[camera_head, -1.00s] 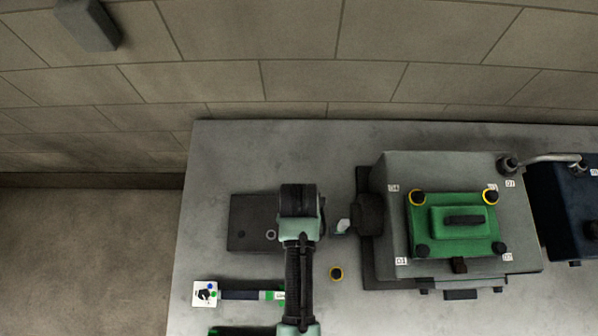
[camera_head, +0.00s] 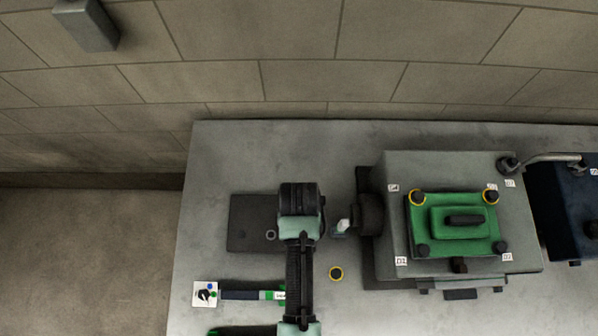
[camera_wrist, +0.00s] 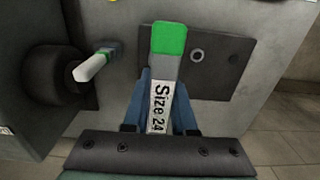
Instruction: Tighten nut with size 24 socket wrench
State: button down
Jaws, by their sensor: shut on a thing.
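In the wrist view, my gripper (camera_wrist: 162,100) has its blue fingers shut on the size 24 socket wrench (camera_wrist: 168,45), on the handle marked "Size 24" with a green end. Its socket end is out of sight. In the head view my arm hides the gripper and this wrench. The engine block (camera_head: 385,167) stands right of my arm, with a green cover (camera_head: 435,247) on top. Yellow rings surround the cover's two far corner fasteners (camera_head: 417,196) (camera_head: 491,196); the two near ones are plain dark. I cannot tell which nut the task means.
A yellow-ringed part (camera_head: 336,273) lies loose on the table (camera_head: 215,150). A dark plate (camera_head: 250,215) lies left of my arm. A labelled bar tool (camera_head: 240,294) lies front left. A dark blue unit (camera_head: 555,200) stands right.

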jog(key=shift+f+b, duration=0.45)
jog(key=shift+f, duration=0.35)
jog(key=shift+r, duration=0.15)
jog(key=shift+m+p, duration=0.55)
jog(key=shift+m, duration=0.45)
jog(key=m, duration=2.1)
jog(key=shift+s+f, duration=0.15)
jog(key=shift+f, duration=0.1)
jog(key=shift+n, duration=0.5)
jog(key=c, duration=1.2)
grip_release()
jog(key=shift+c, duration=0.2)
grip_shut()
jog(key=shift+r, duration=0.1)
